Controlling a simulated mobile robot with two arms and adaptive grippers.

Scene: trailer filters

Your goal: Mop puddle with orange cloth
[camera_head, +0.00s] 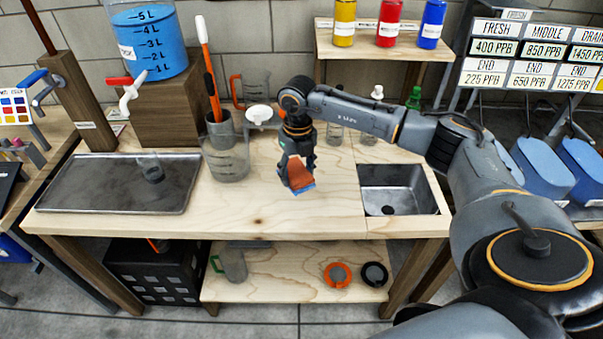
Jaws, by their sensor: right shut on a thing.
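My right gripper (298,176) reaches in from the right and points down over the middle of the wooden workbench (258,205). It is shut on the orange cloth (301,174), which shows a blue edge at its lower side. The cloth appears to be held a little above the bench top; I cannot tell whether it touches. I cannot make out a clear puddle on the bench. My left gripper is not in view.
A clear jug (226,158) stands left of the gripper. A sink (398,190) is to the right. A blue-filled tank (150,42) stands on a wooden block. The front middle of the bench is clear.

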